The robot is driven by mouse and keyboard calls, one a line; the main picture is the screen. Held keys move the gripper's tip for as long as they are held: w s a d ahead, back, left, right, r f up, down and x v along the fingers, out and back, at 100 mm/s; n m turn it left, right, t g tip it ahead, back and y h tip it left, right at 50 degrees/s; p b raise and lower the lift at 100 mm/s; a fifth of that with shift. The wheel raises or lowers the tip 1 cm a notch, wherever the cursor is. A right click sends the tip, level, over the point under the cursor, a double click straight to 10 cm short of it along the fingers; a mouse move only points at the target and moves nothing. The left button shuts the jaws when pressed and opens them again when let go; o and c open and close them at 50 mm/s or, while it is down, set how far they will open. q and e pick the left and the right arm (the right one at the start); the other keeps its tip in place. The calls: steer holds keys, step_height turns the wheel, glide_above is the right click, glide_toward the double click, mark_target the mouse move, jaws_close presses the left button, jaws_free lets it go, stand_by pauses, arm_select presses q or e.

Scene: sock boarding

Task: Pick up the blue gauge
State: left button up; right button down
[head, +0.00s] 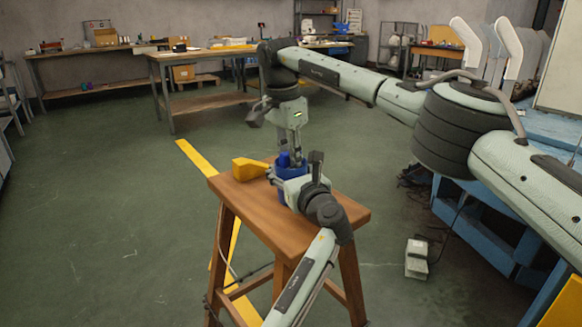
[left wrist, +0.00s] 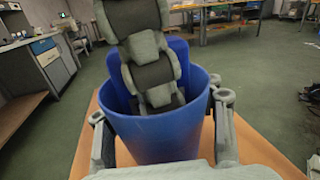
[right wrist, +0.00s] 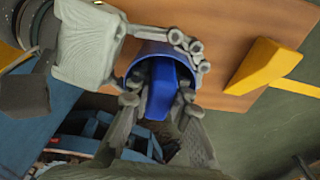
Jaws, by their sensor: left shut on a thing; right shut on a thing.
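A blue cup (head: 291,190) stands upright on the wooden stool top. It fills the left wrist view (left wrist: 155,135), between the fingers of my left gripper (head: 294,180), which is shut on its sides. The blue gauge (right wrist: 163,85) is a blue block inside the cup mouth. My right gripper (right wrist: 160,98) reaches down from above and is shut on it, one finger on either side. In the head view, part of the gauge (head: 284,160) shows above the cup rim. Its lower end is hidden in the cup.
A yellow wedge-shaped block (head: 250,168) lies on the stool top (head: 318,225), left of the cup. A blue workbench frame (head: 490,240) stands to the right. Tables (head: 205,57) line the back. The floor to the left is clear.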

step_height(320, 180, up, 10)
steer(key=shift+r, duration=0.1)
stand_by(0.4)
arm_select(q)
steer(key=o, duration=1.4)
steer(key=shift+s, duration=0.1)
steer(key=v, duration=0.7)
steer(key=shift+s+d, duration=0.1)
steer(key=shift+s, duration=0.1)
